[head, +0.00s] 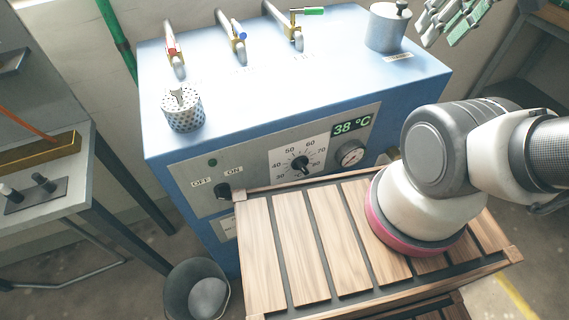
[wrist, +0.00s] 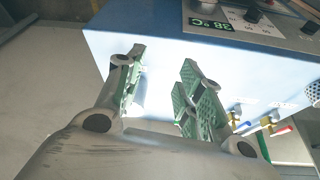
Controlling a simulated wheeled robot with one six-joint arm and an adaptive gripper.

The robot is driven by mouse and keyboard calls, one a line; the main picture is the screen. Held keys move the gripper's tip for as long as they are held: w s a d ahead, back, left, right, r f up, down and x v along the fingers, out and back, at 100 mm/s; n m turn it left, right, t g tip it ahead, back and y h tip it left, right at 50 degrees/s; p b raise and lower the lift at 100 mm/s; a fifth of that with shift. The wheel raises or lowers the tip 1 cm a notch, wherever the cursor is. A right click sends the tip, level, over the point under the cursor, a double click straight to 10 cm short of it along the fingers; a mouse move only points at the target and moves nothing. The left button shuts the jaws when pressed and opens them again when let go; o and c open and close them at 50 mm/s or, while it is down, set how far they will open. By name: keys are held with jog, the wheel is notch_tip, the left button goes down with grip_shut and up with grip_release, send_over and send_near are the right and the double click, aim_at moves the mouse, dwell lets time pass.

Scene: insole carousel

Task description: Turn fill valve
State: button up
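Three brass-and-chrome valves stand along the back of the blue machine's top (head: 330,75): a red-handled valve (head: 174,48), a blue-handled valve (head: 235,38) and a green-handled valve (head: 310,11). Their labels are too small to read, so I cannot tell which is the fill valve. The red-handled valve also shows in the wrist view (wrist: 282,130). My gripper (head: 452,24) is at the top right, beyond the machine's right end and apart from the valves. In the wrist view its green-padded fingers (wrist: 163,70) are apart with nothing between them.
A lidded metal cylinder (head: 386,28) stands at the machine's back right, between gripper and valves. A perforated basket (head: 183,110) sits at the left. The front panel has a dial (head: 300,163) and a display (head: 351,127) reading 38 °C. A slatted wooden rack (head: 290,245) is in front.

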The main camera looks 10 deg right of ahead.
dwell(0.3)
jog(key=n+g, duration=0.2)
jog(key=n, duration=1.5)
send_near(313, 9)
jog(key=f, duration=0.3)
jog(key=w+f, duration=0.1)
jog(key=f, duration=0.2)
jog(key=w+f, duration=0.1)
jog(key=f, duration=0.1)
jog(key=shift+f, duration=0.15)
jog(key=shift+c, duration=0.2)
grip_shut()
